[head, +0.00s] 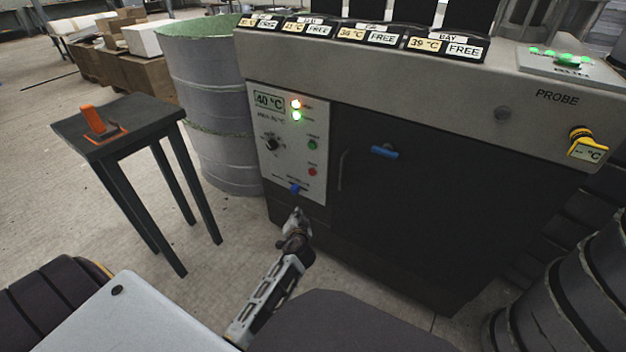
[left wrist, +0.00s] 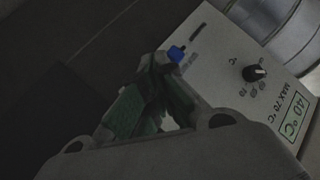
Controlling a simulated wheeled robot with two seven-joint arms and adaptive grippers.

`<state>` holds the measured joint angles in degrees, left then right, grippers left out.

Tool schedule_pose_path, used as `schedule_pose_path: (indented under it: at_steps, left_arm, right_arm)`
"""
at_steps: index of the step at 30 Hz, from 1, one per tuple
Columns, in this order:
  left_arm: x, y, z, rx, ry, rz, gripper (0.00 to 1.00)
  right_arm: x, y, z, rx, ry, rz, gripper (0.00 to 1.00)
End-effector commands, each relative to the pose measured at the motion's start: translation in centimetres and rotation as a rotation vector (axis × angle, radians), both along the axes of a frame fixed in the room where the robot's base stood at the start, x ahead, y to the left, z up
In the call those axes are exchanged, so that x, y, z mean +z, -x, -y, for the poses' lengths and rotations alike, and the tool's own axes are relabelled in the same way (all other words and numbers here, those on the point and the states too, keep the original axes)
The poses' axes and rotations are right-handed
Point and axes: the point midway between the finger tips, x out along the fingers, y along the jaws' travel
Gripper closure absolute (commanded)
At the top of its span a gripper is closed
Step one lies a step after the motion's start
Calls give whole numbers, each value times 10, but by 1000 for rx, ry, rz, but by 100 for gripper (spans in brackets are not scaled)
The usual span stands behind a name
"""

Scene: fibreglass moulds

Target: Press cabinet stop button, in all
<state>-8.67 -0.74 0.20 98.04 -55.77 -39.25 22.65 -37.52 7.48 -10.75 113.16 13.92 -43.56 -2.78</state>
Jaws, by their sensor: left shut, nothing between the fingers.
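The cabinet (head: 420,200) has a light control panel (head: 262,125) on its left front. On it are a small red button (head: 312,172), a green button (head: 313,145) above it, and a blue piece (head: 294,188) at the lower edge. My left gripper (head: 298,212) is shut and empty, just below the blue piece in the head view. In the left wrist view the fingers (left wrist: 160,68) show close to the blue piece (left wrist: 177,53); contact cannot be told. The red and green buttons do not show there, as the gripper covers part of the panel. My right gripper is not in view.
The panel has a black knob (head: 271,143), a 40 °C display (head: 269,100) and lit lamps (head: 296,104). The dark door has a blue handle (head: 384,152). A stool (head: 150,112) with an orange item (head: 94,121) and a drum (head: 205,80) stand left.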

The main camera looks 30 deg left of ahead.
Motion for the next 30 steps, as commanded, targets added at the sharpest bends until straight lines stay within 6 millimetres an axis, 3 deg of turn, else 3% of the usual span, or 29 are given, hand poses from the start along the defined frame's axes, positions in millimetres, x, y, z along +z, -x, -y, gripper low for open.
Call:
schedule_pose_path:
  at_steps: [15, 21, 30]
  left_arm:
    - [70, -9, -31, 106, -95, 185, 100]
    - [81, -8, -35, 123, -108, 211, 100]
    - [83, -8, -35, 124, -110, 213, 100]
  right_arm:
    - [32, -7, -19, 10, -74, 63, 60]
    - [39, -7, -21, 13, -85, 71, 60]
    - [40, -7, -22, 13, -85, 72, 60]
